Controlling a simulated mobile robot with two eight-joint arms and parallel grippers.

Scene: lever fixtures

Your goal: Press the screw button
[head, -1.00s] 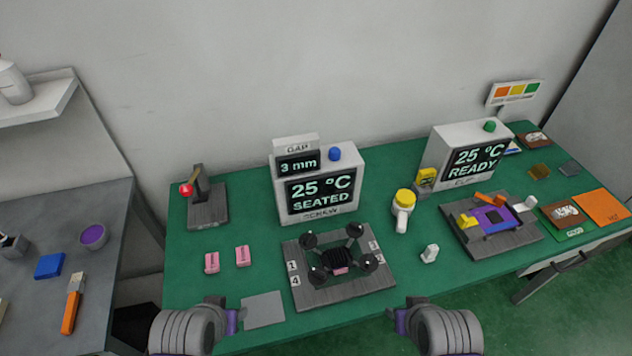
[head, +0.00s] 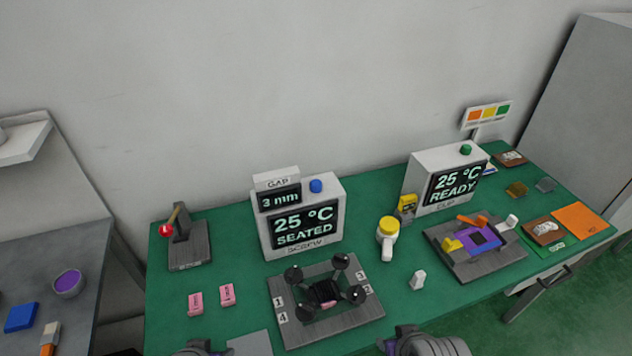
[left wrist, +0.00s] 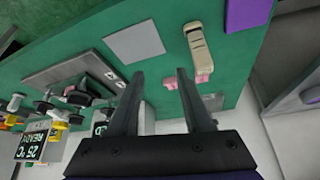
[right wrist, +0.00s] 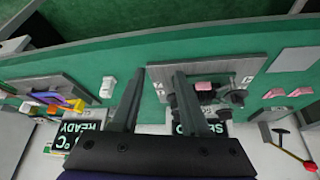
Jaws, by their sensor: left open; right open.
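The screw station (head: 302,232) is a white box marked SCREW, its display reading 25 °C SEATED. A round blue button (head: 316,186) sits on its top, right of a small GAP display (head: 279,198) reading 3 mm. My left gripper is at the bottom edge of the head view, mostly cut off; in the left wrist view its fingers (left wrist: 155,95) are open and empty. My right gripper is also low in the head view, in front of the table; in the right wrist view its fingers (right wrist: 155,95) are open and empty. Neither gripper is near the button.
A dark plate (head: 335,323) with several black posts lies before the screw station. A red-knobbed lever (head: 165,230) stands at left, with two pink blocks (head: 227,295) nearby.

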